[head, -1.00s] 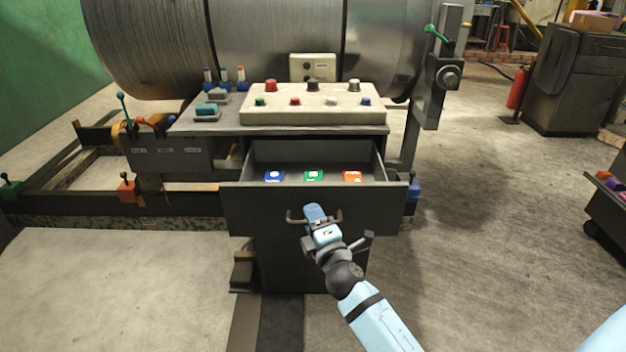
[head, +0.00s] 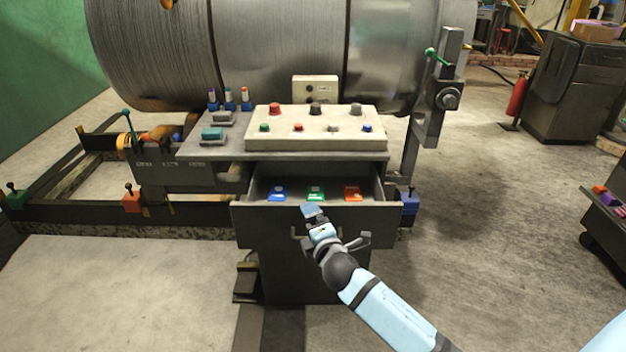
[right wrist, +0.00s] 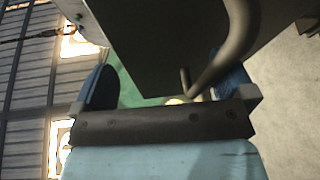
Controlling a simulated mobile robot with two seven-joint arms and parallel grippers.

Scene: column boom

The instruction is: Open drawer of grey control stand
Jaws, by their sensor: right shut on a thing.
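The grey control stand (head: 205,151) has its drawer (head: 372,222) pulled out, with the inside showing. A blue, a green and an orange item lie in the drawer. My right gripper (head: 312,213) is at the middle of the drawer front, shut on the bar handle (head: 295,233), which the hand partly hides in the head view. In the right wrist view, the curved dark handle (right wrist: 232,45) runs down between the fingers of my right gripper (right wrist: 165,88). My left gripper is not in view.
A cart (head: 605,215) with coloured items is at the right edge. Open floor (head: 500,240) lies right of the stand.

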